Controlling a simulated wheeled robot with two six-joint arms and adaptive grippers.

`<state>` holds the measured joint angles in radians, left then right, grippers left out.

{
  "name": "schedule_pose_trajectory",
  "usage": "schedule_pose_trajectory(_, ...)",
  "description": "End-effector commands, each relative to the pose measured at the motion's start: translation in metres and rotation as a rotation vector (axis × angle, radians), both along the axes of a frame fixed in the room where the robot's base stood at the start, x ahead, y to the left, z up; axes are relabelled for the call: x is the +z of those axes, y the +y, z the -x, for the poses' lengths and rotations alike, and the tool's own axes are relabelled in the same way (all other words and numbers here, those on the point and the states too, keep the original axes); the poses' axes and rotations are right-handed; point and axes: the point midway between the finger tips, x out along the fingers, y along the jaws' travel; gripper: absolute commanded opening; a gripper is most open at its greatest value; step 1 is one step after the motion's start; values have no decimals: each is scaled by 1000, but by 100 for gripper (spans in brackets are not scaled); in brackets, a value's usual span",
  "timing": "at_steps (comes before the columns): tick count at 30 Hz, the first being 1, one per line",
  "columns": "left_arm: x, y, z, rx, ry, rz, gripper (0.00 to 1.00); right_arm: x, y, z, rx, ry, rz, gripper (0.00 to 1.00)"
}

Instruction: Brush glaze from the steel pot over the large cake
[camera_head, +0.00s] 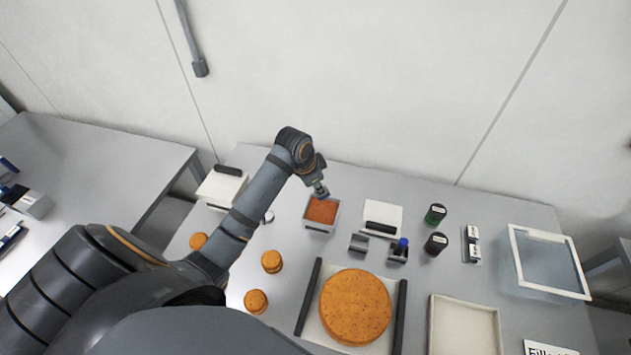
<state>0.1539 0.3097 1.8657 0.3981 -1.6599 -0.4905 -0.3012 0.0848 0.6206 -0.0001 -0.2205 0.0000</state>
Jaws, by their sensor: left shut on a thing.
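The large cake (355,307) is a round, orange-brown cake on a pale board (318,328) between two dark bars, at the front middle. My left gripper (320,190) is over the back edge of a square steel-rimmed container (320,227) with orange-red contents. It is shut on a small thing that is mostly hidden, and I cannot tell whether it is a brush. A small pale, rounded rim (269,215) shows beside my left forearm; I cannot tell whether it is the steel pot. My right gripper is out of view.
Several small cakes (271,261) stand left of the large cake. Behind it are an empty grey holder (358,243), a holder with a blue-topped item (402,246) and two dark jars (435,214). An empty pale tray (465,300) and a clear bin (547,262) lie right.

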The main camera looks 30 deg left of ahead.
Motion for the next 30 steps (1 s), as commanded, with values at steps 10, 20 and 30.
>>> schedule_pose_trajectory(10,-15,-1,1,2,-1,0,0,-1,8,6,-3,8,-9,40)
schedule_pose_trajectory(20,-51,0,0,1,-1,0,0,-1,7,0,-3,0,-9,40)
schedule_pose_trajectory(30,-60,0,0,1,-3,-1,0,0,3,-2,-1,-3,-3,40)
